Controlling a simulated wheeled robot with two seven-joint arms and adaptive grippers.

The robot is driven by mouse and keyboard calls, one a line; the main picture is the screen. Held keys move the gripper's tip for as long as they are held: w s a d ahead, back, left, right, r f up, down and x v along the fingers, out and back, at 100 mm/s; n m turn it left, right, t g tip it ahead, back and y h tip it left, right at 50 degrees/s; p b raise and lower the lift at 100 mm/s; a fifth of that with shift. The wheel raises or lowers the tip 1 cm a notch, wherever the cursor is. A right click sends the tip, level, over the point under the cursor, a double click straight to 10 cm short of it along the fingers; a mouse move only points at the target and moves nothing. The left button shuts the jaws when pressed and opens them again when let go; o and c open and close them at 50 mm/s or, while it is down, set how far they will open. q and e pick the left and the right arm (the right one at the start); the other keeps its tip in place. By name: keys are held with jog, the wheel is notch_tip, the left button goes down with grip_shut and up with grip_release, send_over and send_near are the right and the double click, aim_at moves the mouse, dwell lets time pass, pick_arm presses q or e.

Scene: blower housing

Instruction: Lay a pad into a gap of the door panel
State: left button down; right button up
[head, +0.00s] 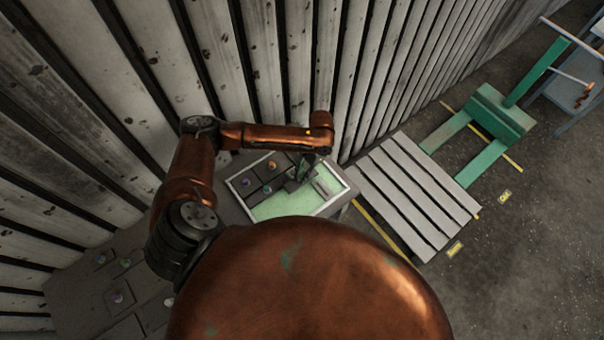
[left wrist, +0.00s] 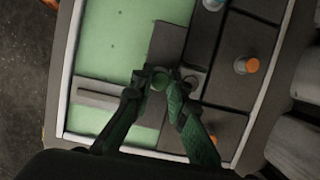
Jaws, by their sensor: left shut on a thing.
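The door panel (head: 284,205) has a pale frame and a green inside, and lies on a dark bench. Dark pads with coloured knobs fill its left and upper part; one has an orange knob (left wrist: 246,65). My left gripper (head: 306,168) is over the panel. In the left wrist view its fingertips (left wrist: 160,78) are closed around the green knob of a dark pad (left wrist: 168,42). This pad overlaps the green area beside the other pads. I cannot tell whether it rests on the panel or hangs just above. Bare green (left wrist: 115,40) shows to its left. My right gripper is out of view.
A light grey bar (left wrist: 103,95) crosses the green part of the panel. More dark pads with knobs (head: 117,297) lie on the bench at the lower left. A slatted wall (head: 265,70) stands close behind. A pallet (head: 415,195) and a green jack (head: 500,113) are right.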

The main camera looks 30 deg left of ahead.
pick_arm(q)
jog(key=shift+w+d+r+b, duration=0.15)
jog(key=shift+d+b, duration=0.05)
jog(key=shift+b, duration=0.2)
jog(key=s+d+r+n+h+b, duration=0.1)
jog(key=d+r+n+b, duration=0.5)
jog(key=b, duration=0.6)
jog(key=a+f+m+p, duration=0.2)
jog(key=p, duration=0.2)
jog(key=a+f+m+p, duration=0.1)
jog(key=a+m+p, duration=0.1)
jog(key=p, duration=0.3)
jog(key=a+f+m+p, duration=0.2)
jog(key=p, duration=0.3)
jog(key=shift+w+a+f+y, duration=0.1)
jog(key=shift+w+f+y, duration=0.2)
jog(key=shift+f+y, duration=0.1)
jog(key=shift+a+f, duration=0.1)
jog(key=shift+f, duration=0.25)
